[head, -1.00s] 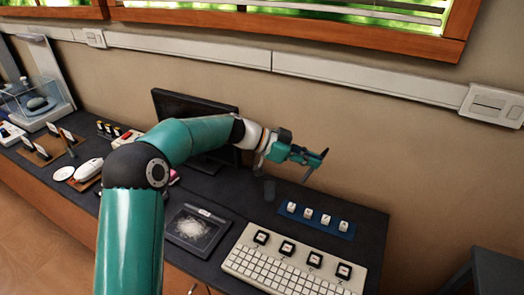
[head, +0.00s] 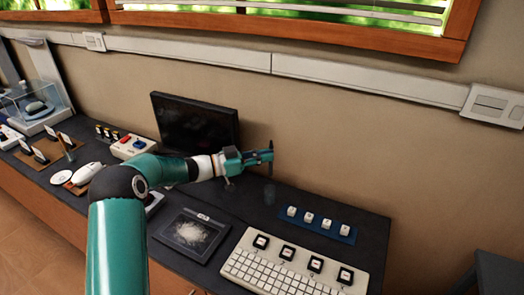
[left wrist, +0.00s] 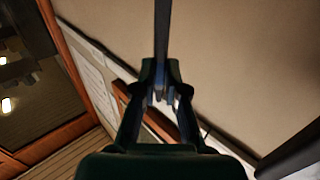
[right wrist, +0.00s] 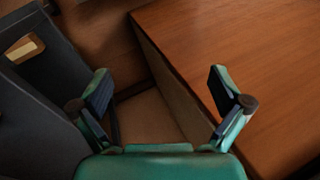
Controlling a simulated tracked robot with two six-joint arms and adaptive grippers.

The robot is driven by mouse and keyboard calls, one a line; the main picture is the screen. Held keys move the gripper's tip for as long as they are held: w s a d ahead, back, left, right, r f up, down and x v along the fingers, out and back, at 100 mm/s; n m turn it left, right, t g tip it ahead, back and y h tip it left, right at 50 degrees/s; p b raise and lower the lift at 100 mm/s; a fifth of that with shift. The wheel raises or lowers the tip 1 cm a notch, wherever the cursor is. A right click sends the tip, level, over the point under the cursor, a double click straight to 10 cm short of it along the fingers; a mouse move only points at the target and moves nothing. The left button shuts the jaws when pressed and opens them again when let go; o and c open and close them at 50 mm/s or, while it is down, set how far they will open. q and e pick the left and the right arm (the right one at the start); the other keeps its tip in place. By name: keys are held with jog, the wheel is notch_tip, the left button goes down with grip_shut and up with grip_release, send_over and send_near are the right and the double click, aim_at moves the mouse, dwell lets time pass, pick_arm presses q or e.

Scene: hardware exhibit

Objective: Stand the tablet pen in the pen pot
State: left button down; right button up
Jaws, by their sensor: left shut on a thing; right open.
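The tablet pen is a thin dark stick (head: 271,150) held in my left gripper (head: 262,158), close to upright in the head view. In the left wrist view the pen (left wrist: 162,35) runs up from between the fingertips (left wrist: 164,90), which are shut on it. The pen pot (head: 269,193) is a small dark cylinder on the desk near the wall. In the head view, the pen's lower end shows just above the pot, apart from it. My right gripper (right wrist: 161,88) is open and empty in the right wrist view; it is not in the head view.
A dark monitor (head: 195,122) stands left of the pot. A drawing tablet (head: 192,235), a white keyboard (head: 270,272) and a blue strip with white keycaps (head: 335,232) lie in front and to the right. The right wrist view shows a wooden panel (right wrist: 240,40).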

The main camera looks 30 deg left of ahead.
pick_arm(q)
notch_tip(320, 180, down, 9)
jog(key=b, duration=0.7)
jog(key=shift+b, duration=0.4)
dwell(0.3)
jog(key=c, duration=1.1)
grip_release()
jog(key=shift+c, duration=0.2)
notch_tip(320, 180, up, 10)
jog(key=shift+f, duration=0.1)
